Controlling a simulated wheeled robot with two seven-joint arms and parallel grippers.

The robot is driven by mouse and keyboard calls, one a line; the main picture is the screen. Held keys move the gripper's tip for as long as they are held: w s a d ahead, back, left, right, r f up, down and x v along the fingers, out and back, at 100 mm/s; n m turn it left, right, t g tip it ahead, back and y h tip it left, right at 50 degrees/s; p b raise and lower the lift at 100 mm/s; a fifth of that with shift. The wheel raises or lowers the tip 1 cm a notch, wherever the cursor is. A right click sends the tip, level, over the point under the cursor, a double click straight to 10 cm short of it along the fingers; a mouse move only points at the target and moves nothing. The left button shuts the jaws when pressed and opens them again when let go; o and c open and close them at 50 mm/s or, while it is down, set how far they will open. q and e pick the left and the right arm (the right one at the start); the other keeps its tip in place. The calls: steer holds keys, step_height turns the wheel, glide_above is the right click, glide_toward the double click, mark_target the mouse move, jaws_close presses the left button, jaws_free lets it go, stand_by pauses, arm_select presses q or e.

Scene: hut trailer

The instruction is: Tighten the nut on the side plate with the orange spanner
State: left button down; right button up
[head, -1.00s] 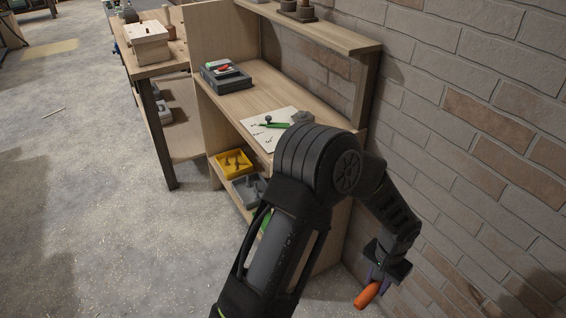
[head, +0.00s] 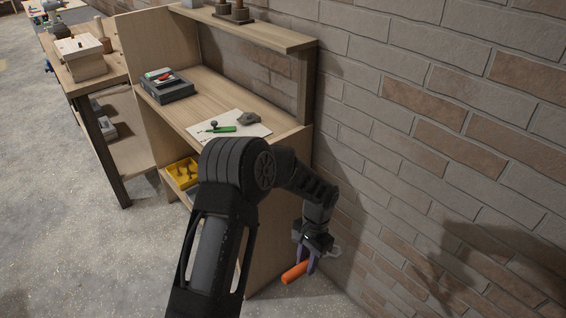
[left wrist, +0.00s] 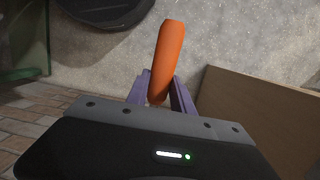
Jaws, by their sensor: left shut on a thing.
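My left gripper (head: 305,262) is shut on the orange spanner (head: 294,272), near the brick wall at the right end of the shelf unit. In the left wrist view the spanner's orange handle (left wrist: 168,60) stands between the two purple fingers of the gripper (left wrist: 158,90). Only the orange handle is clear; the spanner's working end cannot be made out. The side plate and its nut are not seen in any view. My right gripper is not in view.
A wooden shelf unit (head: 192,102) stands against the brick wall (head: 430,150). It holds a grey case (head: 168,90), a white sheet with a green tool (head: 222,129), and a yellow tray (head: 182,172) below. A workbench (head: 98,72) stands at left. Open concrete floor (head: 60,200) lies at left.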

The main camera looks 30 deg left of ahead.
arm_select(q)
steer(key=w+a+r+m+g+y, duration=0.1)
steer(key=w+a+m+y, duration=0.2)
steer(key=a+m+y, duration=0.4)
steer(key=w+a+r+m+g+y, duration=0.25)
steer(key=a+m, duration=0.25)
steer(key=a, duration=0.3)
steer(key=w+a+r+m+t+y, duration=0.3)
steer(key=w+r+m+t+y, duration=0.5)
steer(key=w+r+t, duration=0.3)
step_height(320, 180, up, 2)
steer(key=shift+w+a+m+b, duration=0.3)
steer(key=shift+a+m+b, duration=0.1)
steer(key=shift+m, duration=0.1)
steer(key=shift+d+t, duration=0.2)
steer(key=shift+t, duration=0.05)
